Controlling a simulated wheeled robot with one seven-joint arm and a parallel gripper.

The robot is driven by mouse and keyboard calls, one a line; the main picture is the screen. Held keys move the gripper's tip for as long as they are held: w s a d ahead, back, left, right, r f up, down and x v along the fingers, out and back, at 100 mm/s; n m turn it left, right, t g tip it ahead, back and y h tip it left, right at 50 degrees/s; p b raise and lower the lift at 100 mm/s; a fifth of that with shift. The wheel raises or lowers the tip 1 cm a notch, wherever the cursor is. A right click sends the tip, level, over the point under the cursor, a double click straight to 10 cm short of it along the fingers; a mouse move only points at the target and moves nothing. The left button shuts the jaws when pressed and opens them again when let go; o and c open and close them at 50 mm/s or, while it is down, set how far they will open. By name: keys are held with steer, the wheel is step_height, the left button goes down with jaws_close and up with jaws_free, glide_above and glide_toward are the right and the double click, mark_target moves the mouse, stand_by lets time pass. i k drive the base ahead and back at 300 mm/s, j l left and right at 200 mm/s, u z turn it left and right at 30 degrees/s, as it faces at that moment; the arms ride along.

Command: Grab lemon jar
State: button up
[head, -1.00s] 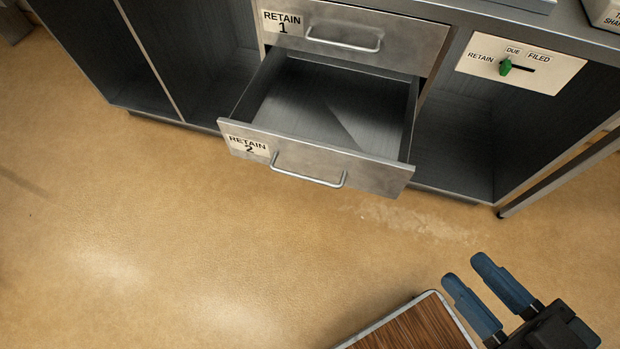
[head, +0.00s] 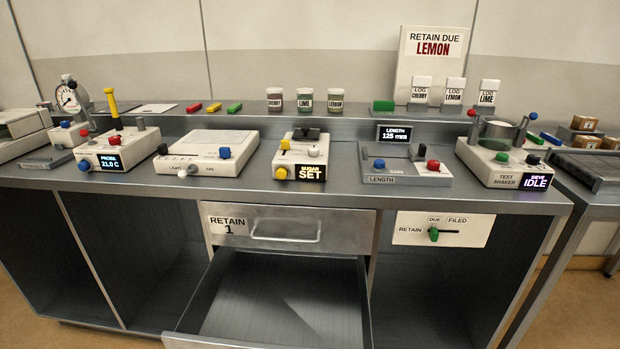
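The lemon jar (head: 336,101) is a small lidded jar with a label, standing upright on the raised back shelf of the bench. It is the rightmost of a row of similar jars, with the lime jar (head: 305,100) just left of it and the cherry jar (head: 275,100) further left. The small labels are hard to read, but the right one appears to say lemon. A sign (head: 432,65) behind reads "RETAIN DUE LEMON". My gripper is not in view.
An open, empty-looking lower drawer (head: 281,298) juts out below the closed RETAIN 1 drawer (head: 290,229). The SUGAR device (head: 299,158) and LENGTH device (head: 405,165) stand on the bench in front of the jars.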

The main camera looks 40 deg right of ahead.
mark_target(335, 96)
steer(key=j+z, duration=0.15)
steer(key=z, duration=0.3)
steer(key=j+z, duration=0.15)
steer(key=z, duration=0.25)
steer(key=i, duration=0.05)
